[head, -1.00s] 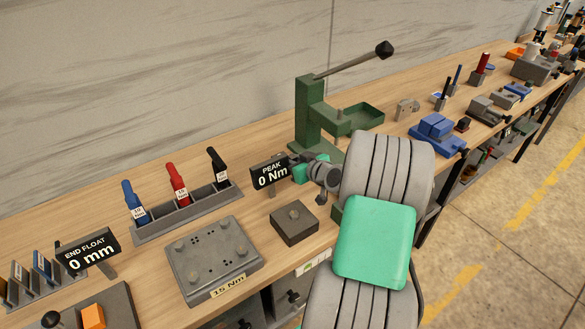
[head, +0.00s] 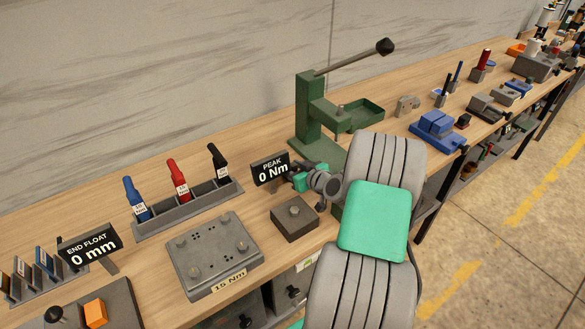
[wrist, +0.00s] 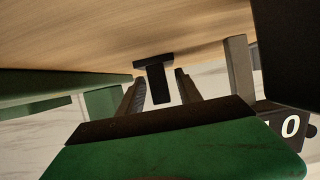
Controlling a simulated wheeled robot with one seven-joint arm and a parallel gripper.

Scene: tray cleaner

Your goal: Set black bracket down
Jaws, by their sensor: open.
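The black bracket (wrist: 157,84) is a small dark T-shape in the middle of the wrist view. Its wide bar appears to be against the wooden bench top (wrist: 150,25), with its stem between my fingers. My gripper (wrist: 161,79) is open, with one finger on each side of the stem; a gap shows on the right, while contact on the left is unclear. In the head view my wrist (head: 318,180) is low over the bench between the PEAK sign and the green press. My fingers and the bracket are hidden there.
The PEAK 0 Nm sign (head: 270,168) and a dark square block (head: 294,218) stand close left of my wrist. The green press (head: 310,110) is behind it. A grey 15 Nm plate (head: 214,254) and a tool rack (head: 190,208) are further left.

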